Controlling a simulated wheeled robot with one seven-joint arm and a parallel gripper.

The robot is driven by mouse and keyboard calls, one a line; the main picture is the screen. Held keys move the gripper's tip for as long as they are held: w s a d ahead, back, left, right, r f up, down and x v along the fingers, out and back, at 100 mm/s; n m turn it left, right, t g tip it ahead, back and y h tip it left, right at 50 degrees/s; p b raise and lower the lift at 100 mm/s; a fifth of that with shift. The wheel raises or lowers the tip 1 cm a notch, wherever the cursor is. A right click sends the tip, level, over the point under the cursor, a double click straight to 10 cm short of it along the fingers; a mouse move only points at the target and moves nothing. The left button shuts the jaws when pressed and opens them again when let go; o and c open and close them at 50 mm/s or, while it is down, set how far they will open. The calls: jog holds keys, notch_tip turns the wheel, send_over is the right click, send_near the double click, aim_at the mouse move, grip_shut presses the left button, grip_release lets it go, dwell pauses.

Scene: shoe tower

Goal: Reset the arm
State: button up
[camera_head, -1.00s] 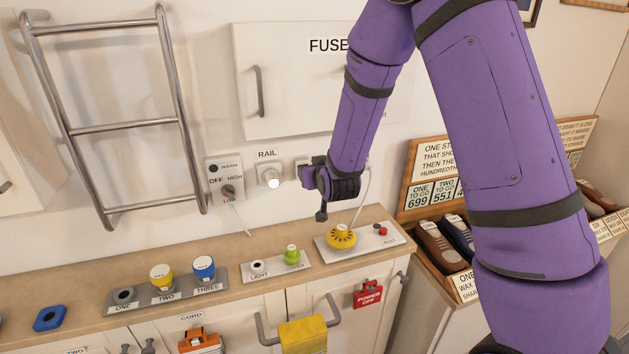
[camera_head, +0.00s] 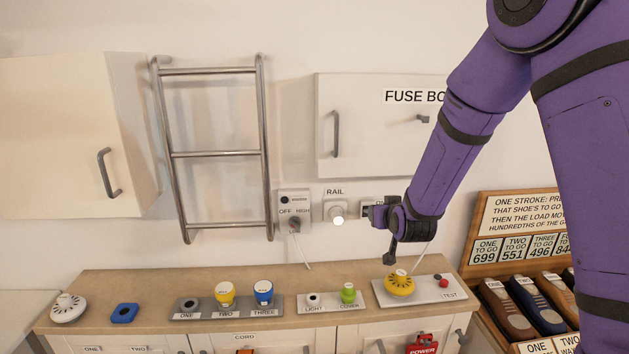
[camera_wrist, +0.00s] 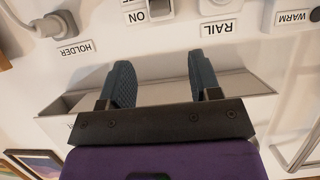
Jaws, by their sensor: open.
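My gripper (camera_head: 378,215) is in front of the wall, just right of the rail knob (camera_head: 336,212) in the picture and above the yellow dome (camera_head: 399,284) on the test plate. In the wrist view my gripper (camera_wrist: 163,75) has its two dark fingers spread apart with nothing between them. My purple arm reaches down from the upper right and hides part of the fuse box door (camera_head: 360,130). Whether the fingers touch the wall fittings cannot be told.
The counter (camera_head: 150,285) below bears a white dome (camera_head: 68,307), a blue block (camera_head: 125,313) and yellow and blue knobs. A metal ladder rail (camera_head: 210,154) and a cupboard (camera_head: 75,150) are at left. Shoe racks (camera_head: 515,310) stand at right.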

jog(key=s+d+r+g, duration=0.3)
jog(key=s+r+g, duration=0.1)
jog(key=s+r, duration=1.25)
jog(key=s+d+r+g, duration=0.1)
jog(key=s+g, duration=0.1)
jog(key=s, duration=0.9)
jog(key=s+d+r+g, duration=0.1)
jog(key=s+d+g, duration=0.1)
jog(key=s, duration=0.9)
jog(key=shift+s+r, duration=0.35)
jog(key=shift+s, duration=0.05)
